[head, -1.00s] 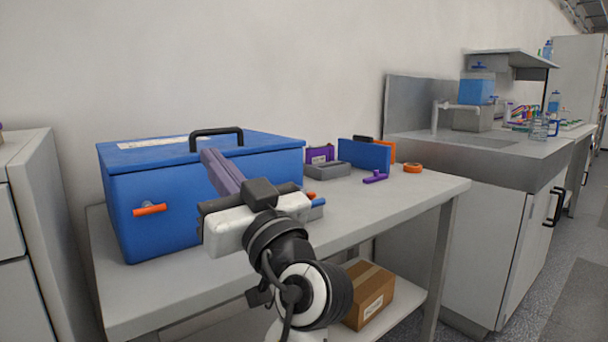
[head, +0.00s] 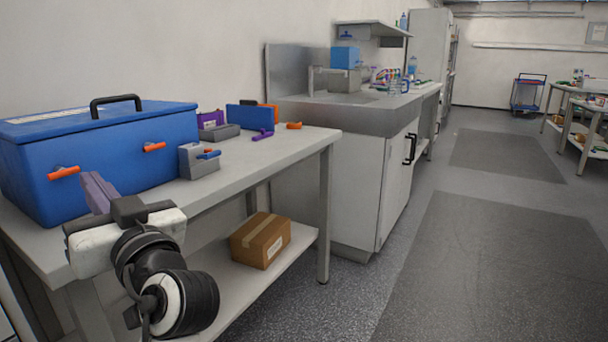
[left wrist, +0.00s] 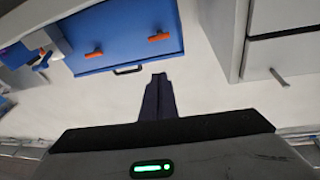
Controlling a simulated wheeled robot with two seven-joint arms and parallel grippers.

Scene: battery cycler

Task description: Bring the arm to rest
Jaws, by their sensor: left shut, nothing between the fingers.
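My left gripper (head: 97,192) shows at the lower left of the head view, in front of the blue box. Its purple-grey fingers are shut with nothing between them. The fingers also show in the middle of the left wrist view (left wrist: 157,97), pointing toward the blue box and the wall. My right gripper is in neither view.
The blue box (head: 100,155) with orange latches and a black handle stands on the grey table (head: 270,155). A small grey block (head: 199,162) sits beside it. A cardboard box (head: 260,240) lies on the lower shelf. The floor at right (head: 460,270) is clear.

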